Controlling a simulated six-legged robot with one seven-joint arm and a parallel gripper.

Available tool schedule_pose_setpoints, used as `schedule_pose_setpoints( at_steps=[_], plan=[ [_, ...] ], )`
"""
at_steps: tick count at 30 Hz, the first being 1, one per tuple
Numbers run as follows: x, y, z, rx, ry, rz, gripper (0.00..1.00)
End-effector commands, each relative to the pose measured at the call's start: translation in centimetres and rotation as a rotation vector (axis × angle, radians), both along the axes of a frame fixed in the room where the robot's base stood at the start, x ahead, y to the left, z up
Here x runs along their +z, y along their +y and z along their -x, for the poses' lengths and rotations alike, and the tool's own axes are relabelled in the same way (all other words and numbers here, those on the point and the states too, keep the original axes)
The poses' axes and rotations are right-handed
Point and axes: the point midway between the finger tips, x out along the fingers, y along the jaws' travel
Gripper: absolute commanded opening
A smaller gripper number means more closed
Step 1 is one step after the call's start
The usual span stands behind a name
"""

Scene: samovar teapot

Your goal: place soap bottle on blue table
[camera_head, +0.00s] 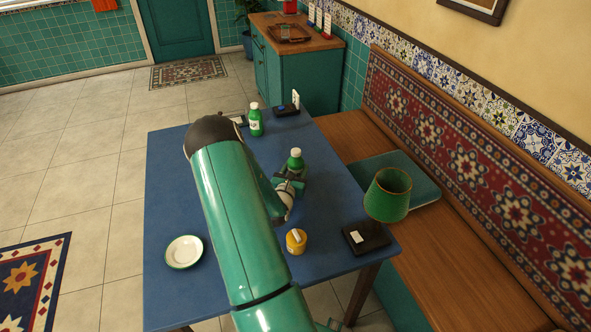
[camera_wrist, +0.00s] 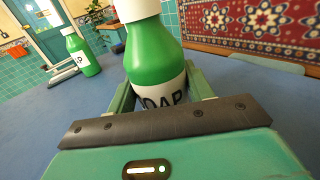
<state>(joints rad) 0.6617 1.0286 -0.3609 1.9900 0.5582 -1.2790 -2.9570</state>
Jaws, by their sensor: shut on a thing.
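My gripper (camera_head: 290,184) is shut on a green soap bottle (camera_head: 295,160) with a pale cap. In the wrist view the soap bottle (camera_wrist: 155,55) stands nearly upright between the fingers (camera_wrist: 160,92), its white label partly hidden by the gripper. The bottle is over the right middle of the blue table (camera_head: 170,205). Its base is hidden, so I cannot tell whether it touches the top. A second green soap bottle (camera_head: 255,121) stands upright at the table's far side; it also shows at left in the wrist view (camera_wrist: 80,52).
A white plate (camera_head: 184,251), a yellow container (camera_head: 296,242) and a dark tray (camera_head: 367,238) are on the near table. Another dark tray (camera_head: 285,111) lies at the far edge.

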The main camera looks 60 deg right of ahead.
Motion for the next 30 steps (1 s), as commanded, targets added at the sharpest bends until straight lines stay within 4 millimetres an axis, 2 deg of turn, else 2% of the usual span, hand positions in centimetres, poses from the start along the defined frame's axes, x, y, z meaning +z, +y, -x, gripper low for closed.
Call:
schedule_pose_setpoints(
  at_steps=[4,5,8,20,23,30],
  plan=[
    [-0.3,0.0,0.0,0.001,0.001,0.001,0.19],
    [-0.3,0.0,0.0,0.001,0.000,-0.001,0.53],
    [-0.3,0.0,0.0,0.001,0.000,0.000,0.73],
    [0.1,0.1,0.0,0.000,0.000,0.000,0.73],
    [0.0,1.6,0.1,0.003,0.002,-0.002,0.73],
    [0.0,6.5,0.8,0.004,0.003,-0.001,0.73]
  ],
)
